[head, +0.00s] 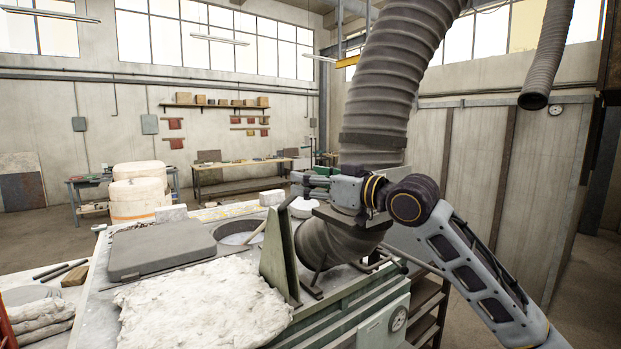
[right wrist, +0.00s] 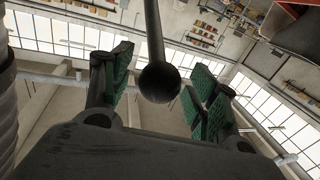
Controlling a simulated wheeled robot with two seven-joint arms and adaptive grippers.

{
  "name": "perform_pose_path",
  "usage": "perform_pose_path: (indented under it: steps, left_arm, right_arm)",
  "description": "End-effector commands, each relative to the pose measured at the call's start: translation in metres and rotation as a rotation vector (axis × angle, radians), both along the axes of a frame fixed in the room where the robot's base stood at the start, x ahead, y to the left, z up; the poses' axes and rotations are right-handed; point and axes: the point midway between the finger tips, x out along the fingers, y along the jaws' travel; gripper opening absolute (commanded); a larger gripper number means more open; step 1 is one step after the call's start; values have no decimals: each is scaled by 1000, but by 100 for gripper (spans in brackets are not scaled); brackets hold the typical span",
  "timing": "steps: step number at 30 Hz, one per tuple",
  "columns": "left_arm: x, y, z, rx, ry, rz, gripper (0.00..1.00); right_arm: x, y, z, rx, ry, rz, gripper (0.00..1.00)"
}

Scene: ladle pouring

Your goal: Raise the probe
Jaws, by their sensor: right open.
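A dark rod ending in a round ball (right wrist: 158,82) stands between the fingers of my right gripper (right wrist: 160,92) in the right wrist view. The green-padded fingers are apart, with gaps on both sides of the ball. In the head view my right gripper (head: 303,183) is above the furnace, beside the big ribbed duct. A pale stick (head: 256,232) leans out of the round furnace opening (head: 236,231). I cannot tell which of these is the probe. My left gripper is out of view.
The ribbed duct (head: 384,75) rises close behind my right gripper. An upright green plate (head: 281,255) stands below it. A grey lid (head: 160,249) and a crumpled white blanket (head: 203,302) cover the left of the furnace top. A dial (head: 398,319) is on the front.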

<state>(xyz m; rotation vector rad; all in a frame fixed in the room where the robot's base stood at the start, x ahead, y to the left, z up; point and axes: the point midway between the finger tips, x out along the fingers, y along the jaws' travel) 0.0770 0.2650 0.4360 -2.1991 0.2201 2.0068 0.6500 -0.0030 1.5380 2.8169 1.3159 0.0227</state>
Motion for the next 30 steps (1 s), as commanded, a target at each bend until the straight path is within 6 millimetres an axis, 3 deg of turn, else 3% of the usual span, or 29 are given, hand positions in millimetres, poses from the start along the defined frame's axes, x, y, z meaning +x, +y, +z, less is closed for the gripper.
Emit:
perform_pose_path:
  steps: [12, 25, 30]
  left_arm:
    - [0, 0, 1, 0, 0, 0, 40]
    - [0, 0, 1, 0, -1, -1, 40]
    - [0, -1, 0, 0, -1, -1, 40]
  right_arm:
    - [3, 3, 0, 0, 0, 0, 58]
    - [2, 3, 0, 0, 0, 0, 3]
    - [2, 3, -1, 1, -1, 0, 0]
